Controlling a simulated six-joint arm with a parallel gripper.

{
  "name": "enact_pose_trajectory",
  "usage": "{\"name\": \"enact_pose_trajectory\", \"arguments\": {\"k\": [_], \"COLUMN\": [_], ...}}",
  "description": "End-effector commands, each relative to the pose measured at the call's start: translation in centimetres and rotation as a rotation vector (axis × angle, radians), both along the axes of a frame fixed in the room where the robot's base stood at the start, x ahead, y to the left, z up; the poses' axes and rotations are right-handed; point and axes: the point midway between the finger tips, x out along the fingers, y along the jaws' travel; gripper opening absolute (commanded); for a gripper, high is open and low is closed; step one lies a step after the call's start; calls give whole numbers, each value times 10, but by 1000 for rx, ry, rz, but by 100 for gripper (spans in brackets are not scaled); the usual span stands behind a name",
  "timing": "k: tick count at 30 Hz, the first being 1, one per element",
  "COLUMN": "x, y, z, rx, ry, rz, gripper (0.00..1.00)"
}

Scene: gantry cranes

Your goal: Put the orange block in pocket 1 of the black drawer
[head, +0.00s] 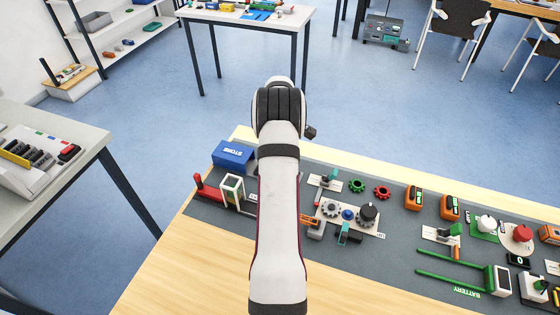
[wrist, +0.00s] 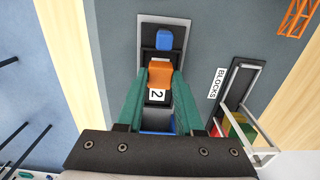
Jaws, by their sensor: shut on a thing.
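In the wrist view the orange block (wrist: 160,73) is between the green fingers of my gripper (wrist: 161,80), which is shut on it. The block is over the black drawer (wrist: 148,54), seen from above. I cannot tell whether it touches the drawer floor. A blue block (wrist: 164,39) sits at the drawer's far end. A white label with a 2 shows just below the orange block. In the head view my arm hides the gripper, the orange block and the drawer.
A blue STORE box (head: 233,155) stands at the mat's back left corner. A chute marked BLOCKS (wrist: 240,85) with a pale frame and coloured blocks stands right of the drawer in the wrist view. An orange lattice piece (wrist: 296,18) is at the upper right. Several devices fill the mat's right side.

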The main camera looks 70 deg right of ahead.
Motion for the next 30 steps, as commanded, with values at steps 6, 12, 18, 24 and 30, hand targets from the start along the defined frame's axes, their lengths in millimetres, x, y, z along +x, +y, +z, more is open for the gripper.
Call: {"name": "enact_pose_trajectory", "arguments": {"k": [6,12,18,24,30], "x": [0,0,0,0,0], "y": [0,0,0,0,0], "z": [-1,-1,-3,-6,-8], "rx": [0,0,0,-1,-1], "ry": [0,0,0,0,0], "rz": [0,0,0,0,0], "gripper": [0,0,0,0,0]}}
